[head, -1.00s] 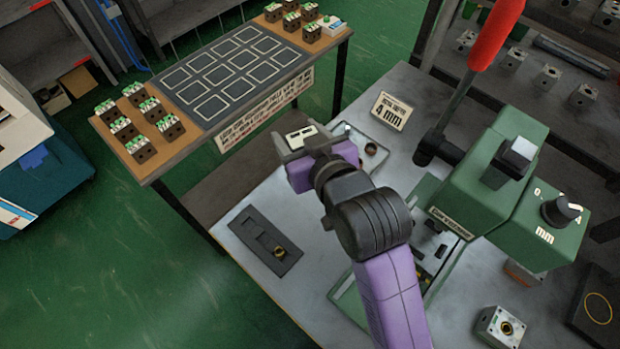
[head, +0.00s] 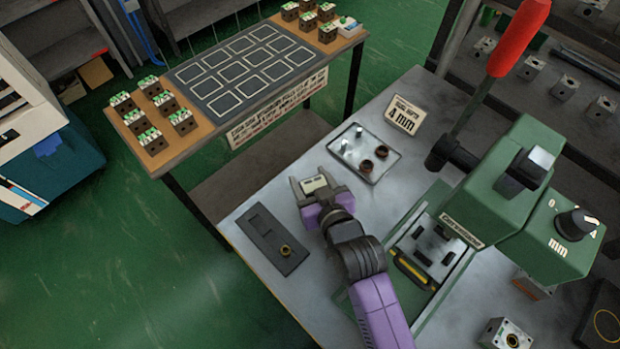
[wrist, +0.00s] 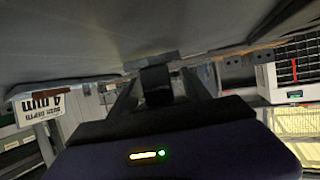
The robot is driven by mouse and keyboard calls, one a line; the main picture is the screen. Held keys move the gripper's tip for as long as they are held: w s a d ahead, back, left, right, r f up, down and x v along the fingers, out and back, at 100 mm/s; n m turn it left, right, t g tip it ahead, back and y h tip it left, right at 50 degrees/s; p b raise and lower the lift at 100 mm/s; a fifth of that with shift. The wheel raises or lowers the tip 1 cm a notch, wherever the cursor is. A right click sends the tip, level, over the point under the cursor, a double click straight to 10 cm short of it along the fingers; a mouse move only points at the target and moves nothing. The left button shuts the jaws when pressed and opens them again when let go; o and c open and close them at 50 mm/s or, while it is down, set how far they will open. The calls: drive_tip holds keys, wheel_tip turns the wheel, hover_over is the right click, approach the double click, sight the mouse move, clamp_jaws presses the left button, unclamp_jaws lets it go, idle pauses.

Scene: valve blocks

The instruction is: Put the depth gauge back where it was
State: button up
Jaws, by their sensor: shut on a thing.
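The depth gauge (head: 315,184) appears as a small pale piece with dark marks between my fingers in the head view. My gripper (head: 318,188) is shut on it. In the wrist view the held piece (wrist: 157,85) looks dark with a grey bar at its far end. A dark flat holder (head: 262,228) with recesses lies at the table's left edge, with a brass ring (head: 286,251) at its near end. My gripper is to the right of the holder and apart from it in the picture. I cannot tell its exact height above the table.
A metal tray (head: 348,168) with pins and brown rings lies behind my gripper, near a 4 mm sign (head: 402,115). The green press (head: 510,190) with a red-handled lever (head: 518,38) stands at right.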

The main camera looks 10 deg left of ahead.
drive_tip(key=shift+f, duration=0.15)
drive_tip(key=shift+f, duration=0.15)
drive_tip(key=o, duration=1.7)
drive_tip(key=shift+r, duration=0.25)
drive_tip(key=shift+s+d, duration=0.2)
drive_tip(key=shift+s, duration=0.1)
drive_tip(key=v, duration=1.1)
drive_tip(key=shift+s+r, duration=0.1)
drive_tip(key=shift+s, duration=0.05)
drive_tip(key=shift+d, duration=0.1)
